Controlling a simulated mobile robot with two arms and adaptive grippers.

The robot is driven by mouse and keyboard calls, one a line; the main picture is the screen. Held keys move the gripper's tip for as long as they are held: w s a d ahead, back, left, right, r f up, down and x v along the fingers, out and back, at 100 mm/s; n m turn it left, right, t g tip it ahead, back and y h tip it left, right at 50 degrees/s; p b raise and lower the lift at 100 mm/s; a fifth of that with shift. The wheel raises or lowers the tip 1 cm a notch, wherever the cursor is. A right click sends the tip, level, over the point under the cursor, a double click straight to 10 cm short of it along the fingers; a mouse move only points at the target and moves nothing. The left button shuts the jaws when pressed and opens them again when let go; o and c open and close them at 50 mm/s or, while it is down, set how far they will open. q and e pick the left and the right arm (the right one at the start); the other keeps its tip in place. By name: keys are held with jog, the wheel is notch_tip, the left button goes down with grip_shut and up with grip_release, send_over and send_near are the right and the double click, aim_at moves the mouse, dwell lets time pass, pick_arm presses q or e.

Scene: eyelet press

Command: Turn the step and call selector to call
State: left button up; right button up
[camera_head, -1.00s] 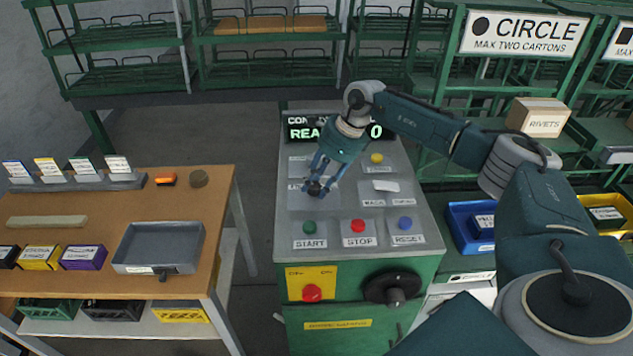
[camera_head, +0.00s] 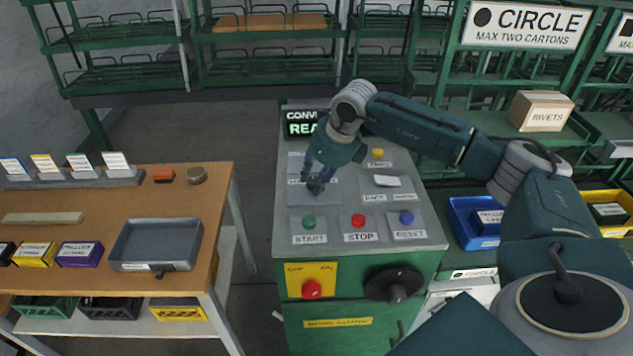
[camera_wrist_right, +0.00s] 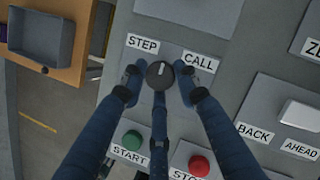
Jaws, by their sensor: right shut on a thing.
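The step and call selector is a round black knob (camera_wrist_right: 160,75) with a short white mark, on a grey plate of the console. The STEP label (camera_wrist_right: 143,43) is above left of it and the CALL label (camera_wrist_right: 199,62) above right. In the right wrist view the mark points roughly up, toward the space between the labels. In the head view my right gripper (camera_head: 316,183) reaches down to the console and mostly hides the knob. My left gripper is not in view.
The green START button (camera_head: 309,222), red STOP button (camera_head: 358,220) and blue RESET button (camera_head: 406,217) are near the selector. A white lever (camera_head: 387,181) is to its right. The display (camera_head: 301,128) is partly hidden by my arm. A wooden table (camera_head: 110,205) stands left.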

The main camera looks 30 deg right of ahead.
jog(key=m+b, duration=0.1)
jog(key=m+h, duration=0.1)
jog(key=m, duration=0.1)
jog(key=m+b, duration=0.1)
jog(key=shift+w+a+r+t+h+b, duration=0.15)
jog(key=shift+w+r+t+h+b, duration=0.15)
jog(key=shift+r+m+h+b, duration=0.1)
jog(key=shift+m+h+b, duration=0.5)
jog(key=shift+m, duration=0.9)
jog(key=o, duration=1.1)
jog(key=shift+f, duration=0.2)
jog(key=shift+s+r, duration=0.1)
jog(key=v, duration=1.2)
jog(key=shift+w+r, duration=0.1)
jog(key=shift+w, duration=0.25)
